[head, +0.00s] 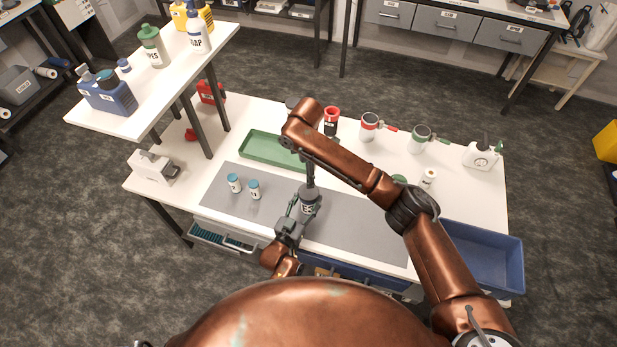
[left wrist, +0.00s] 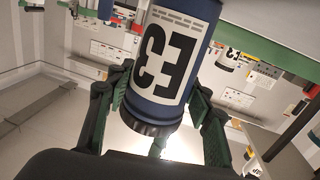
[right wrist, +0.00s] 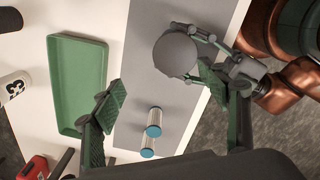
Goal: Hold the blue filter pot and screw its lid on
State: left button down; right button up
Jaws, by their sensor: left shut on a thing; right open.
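The blue filter pot (left wrist: 172,60), labelled E3, stands between the fingers of my left gripper (left wrist: 155,125), which is shut on its side. In the head view the pot (head: 309,207) is over the grey mat, partly covered by my arms. A dark grey band (left wrist: 150,124) shows at one end of the pot. In the right wrist view a round grey top, seemingly the lid (right wrist: 177,54), sits at the pot; how tightly it is seated I cannot tell.
Two small blue-capped containers (head: 234,183) (head: 254,190) stand left of the pot on the grey mat (head: 350,225). A green tray (head: 262,150) lies behind. Cups and a white jug (head: 481,156) line the back right. A blue bin (head: 485,255) is at the right.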

aim_at(309, 191)
jog(key=s+n, duration=0.1)
jog(key=s+f+n, duration=0.1)
jog(key=n, duration=0.1)
jog(key=shift+s+d+f, duration=0.1)
jog(key=shift+d, duration=0.05)
jog(key=shift+f, duration=0.1)
jog(key=shift+g, duration=0.3)
jog(key=shift+f, duration=3.9)
